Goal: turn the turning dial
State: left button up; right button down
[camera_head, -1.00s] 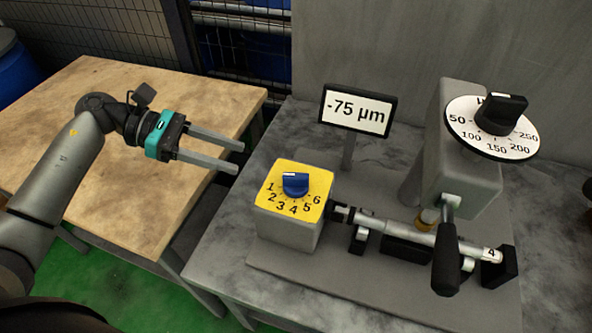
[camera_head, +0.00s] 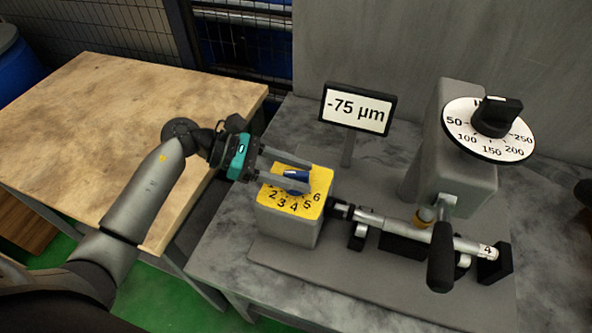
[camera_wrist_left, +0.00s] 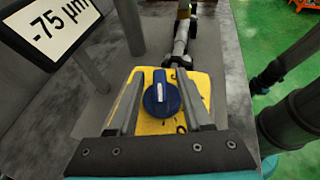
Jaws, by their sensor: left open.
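The blue turning dial (camera_head: 296,176) sits on the yellow numbered top of a grey box (camera_head: 290,228). It also shows in the left wrist view (camera_wrist_left: 161,97), with a white mark along its ridge. My left gripper (camera_head: 308,174) is open, its two fingers reaching over the yellow plate (camera_head: 312,205). In the left wrist view the fingers lie on either side of the dial (camera_wrist_left: 160,100), with a gap visible on both sides. The near finger hides part of the plate's numbers.
A "-75 µm" display (camera_head: 356,109) stands behind the box. To the right are a shaft with a black lever (camera_head: 441,257) and a grey column with a white scale and black knob (camera_head: 498,116). A wooden table (camera_head: 110,140) stands at the left.

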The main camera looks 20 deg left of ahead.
pick_arm(q)
grip_shut()
jog(key=shift+s+n+t, duration=0.1)
jog(key=shift+n+t, duration=0.2)
dwell(0.5)
jog(key=shift+r+n+t+y+p, duration=0.1)
jog(key=shift+n+t+y+p, duration=0.3)
jog(key=shift+n+t+p, duration=0.55)
jog(key=n+t+y+p, duration=0.3)
jog(key=n+p, duration=0.1)
jog(key=p, duration=0.2)
jog(key=n+t+y+p, duration=0.3)
jog(key=p, duration=0.3)
jog(key=shift+r+n+t, duration=0.15)
jog(key=shift+n+t, duration=0.1)
jog(key=shift+n, duration=0.1)
jog(key=shift+f+n+t+y+p, duration=0.25)
jog(key=shift+n+t+y+p, duration=0.15)
jog(key=shift+n+y+p, duration=0.8)
jog(key=shift+m, duration=0.3)
